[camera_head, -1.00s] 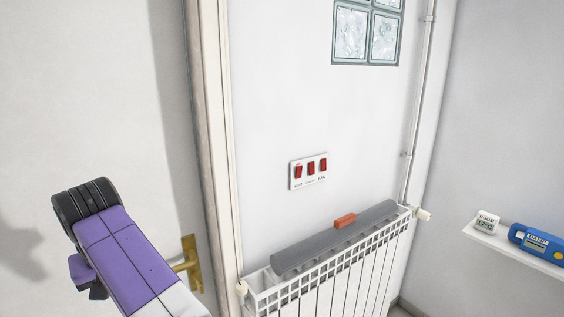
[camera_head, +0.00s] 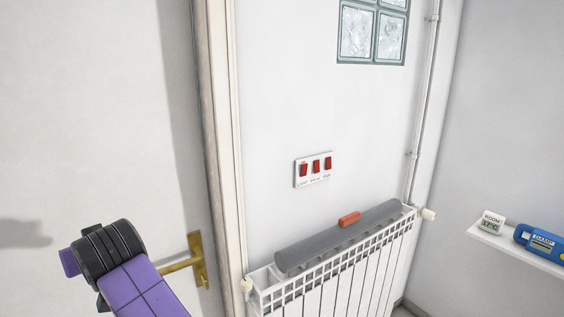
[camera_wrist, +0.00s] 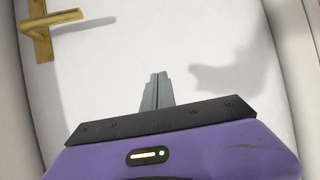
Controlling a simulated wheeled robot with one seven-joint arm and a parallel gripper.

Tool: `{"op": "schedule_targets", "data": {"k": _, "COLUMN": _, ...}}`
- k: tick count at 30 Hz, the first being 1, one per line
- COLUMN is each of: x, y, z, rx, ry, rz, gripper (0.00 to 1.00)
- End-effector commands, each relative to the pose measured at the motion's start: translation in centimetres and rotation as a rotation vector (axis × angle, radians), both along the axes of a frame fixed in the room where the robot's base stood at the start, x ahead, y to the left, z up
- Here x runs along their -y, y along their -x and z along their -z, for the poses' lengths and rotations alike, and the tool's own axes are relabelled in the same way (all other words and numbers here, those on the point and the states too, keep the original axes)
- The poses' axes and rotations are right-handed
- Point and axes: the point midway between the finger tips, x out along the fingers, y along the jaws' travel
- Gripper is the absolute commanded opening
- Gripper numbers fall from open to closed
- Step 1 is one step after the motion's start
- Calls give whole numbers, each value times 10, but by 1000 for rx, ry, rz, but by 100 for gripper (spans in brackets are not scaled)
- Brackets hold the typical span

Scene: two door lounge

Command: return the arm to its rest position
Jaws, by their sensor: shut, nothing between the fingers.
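My arm, purple with a black joint, shows at the lower left of the head view, in front of the white door (camera_head: 100,120). My gripper (camera_wrist: 158,78) shows in the wrist view with its grey fingers together and nothing between them. It points toward the white door surface, and its gap to the door is hard to judge. The fingers are not visible in the head view. The brass door handle (camera_head: 192,262) is just right of my arm; it also shows at the upper left of the wrist view (camera_wrist: 42,28).
A red switch panel (camera_head: 314,169) is on the wall. A shelf (camera_head: 520,252) at right holds a room thermometer (camera_head: 490,223) and a blue meter (camera_head: 541,241).

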Motion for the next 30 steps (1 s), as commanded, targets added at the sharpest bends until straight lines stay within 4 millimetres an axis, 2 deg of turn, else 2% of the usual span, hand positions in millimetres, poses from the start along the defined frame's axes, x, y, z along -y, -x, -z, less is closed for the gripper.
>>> {"op": "schedule_targets", "data": {"k": 1, "x": 7, "y": 2, "z": 15, "rx": 16, "ry": -34, "rz": 1, "gripper": 0}}
{"op": "schedule_targets", "data": {"k": 5, "x": 32, "y": 7, "z": 42, "rx": 76, "ry": -137, "rz": 17, "gripper": 0}}
{"op": "schedule_targets", "data": {"k": 11, "x": 91, "y": 23, "z": 83, "rx": 158, "ry": -271, "rz": 77, "gripper": 0}}
{"op": "schedule_targets", "data": {"k": 20, "x": 207, "y": 64, "z": 138, "rx": 266, "ry": -397, "rz": 219, "gripper": 0}}
{"op": "schedule_targets", "data": {"k": 26, "x": 292, "y": 106, "z": 165, "rx": 333, "ry": -432, "rz": 330, "gripper": 0}}
{"op": "schedule_targets", "data": {"k": 30, "x": 349, "y": 142, "z": 178, "rx": 378, "ry": -434, "rz": 408, "gripper": 0}}
